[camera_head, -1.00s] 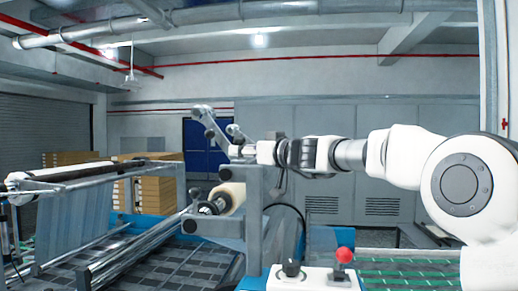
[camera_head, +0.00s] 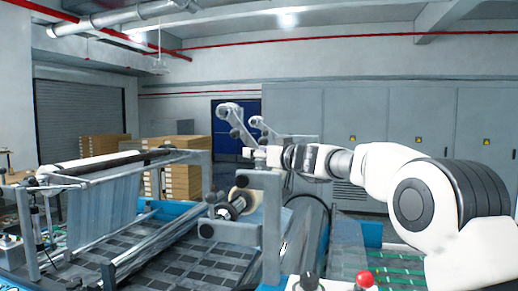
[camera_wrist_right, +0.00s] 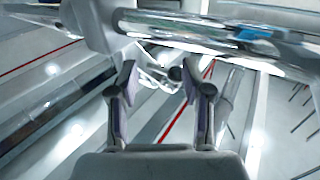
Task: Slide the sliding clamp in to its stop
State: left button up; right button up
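My right gripper (camera_head: 272,158) comes in from the right, at the top of a grey upright post (camera_head: 271,225) of the laminating machine. In the right wrist view its two fingers (camera_wrist_right: 160,88) are apart, with a small dark-tipped knob between or behind them and a shiny bar crossing ahead. I cannot tell whether they touch anything. A pale roll (camera_head: 252,199) sits on a shaft left of the post, with a dark collar (camera_head: 236,205) at its near end. I cannot tell for sure which part is the sliding clamp. My left gripper is not in view.
Grey arms with rollers (camera_head: 238,118) rise behind the gripper. A control box with a red knob (camera_head: 364,279) stands below my right arm. A film-covered frame (camera_head: 105,205) is at left, stacked boxes (camera_head: 182,165) behind. Grey cabinets (camera_head: 390,120) line the back.

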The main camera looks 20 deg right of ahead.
jog(key=shift+a+r, duration=0.1)
jog(key=shift+a, duration=0.35)
jog(key=c, duration=0.5)
jog(key=shift+a+r, duration=0.1)
jog(key=shift+a, duration=0.05)
grip_shut()
jog(key=shift+s+d, duration=0.2)
jog(key=shift+d, duration=0.3)
grip_release()
jog(key=shift+d, duration=0.2)
jog(key=o, duration=0.5)
jog(key=shift+a, duration=0.25)
